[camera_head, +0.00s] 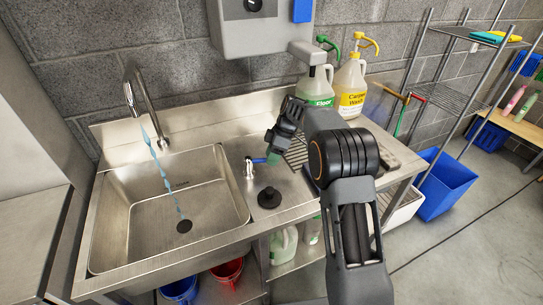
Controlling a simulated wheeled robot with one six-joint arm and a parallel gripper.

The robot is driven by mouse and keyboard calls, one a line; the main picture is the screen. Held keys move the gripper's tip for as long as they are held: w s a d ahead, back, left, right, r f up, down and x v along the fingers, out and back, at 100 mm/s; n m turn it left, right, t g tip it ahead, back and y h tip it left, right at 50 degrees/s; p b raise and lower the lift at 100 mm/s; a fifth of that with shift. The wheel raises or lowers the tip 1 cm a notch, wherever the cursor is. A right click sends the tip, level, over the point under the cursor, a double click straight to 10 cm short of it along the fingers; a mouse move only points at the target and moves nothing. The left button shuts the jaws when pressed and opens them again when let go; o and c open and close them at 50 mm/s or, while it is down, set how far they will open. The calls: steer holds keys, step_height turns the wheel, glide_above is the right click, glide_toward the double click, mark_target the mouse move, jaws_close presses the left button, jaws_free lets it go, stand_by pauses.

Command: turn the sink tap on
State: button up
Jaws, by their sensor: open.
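The tap (143,99) is a curved metal spout at the back left of the steel sink (222,173). A thin blue stream of water (160,165) runs from its mouth down into the basin near the drain (184,226). A small metal valve with a blue lever (254,162) stands on the counter just right of the basin. My gripper (272,143) is open and empty close above and to the right of the blue lever. I cannot tell whether a finger touches the lever.
A black round plug (269,197) sits on the counter in front of the lever. Jugs labelled Floor (317,90) and Carpet Wash (350,88) stand behind my arm. A grey dispenser (258,25) hangs on the wall above. A blue bin (448,184) stands on the right.

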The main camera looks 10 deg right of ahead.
steer(key=v, duration=1.2)
steer(key=shift+p, duration=0.45)
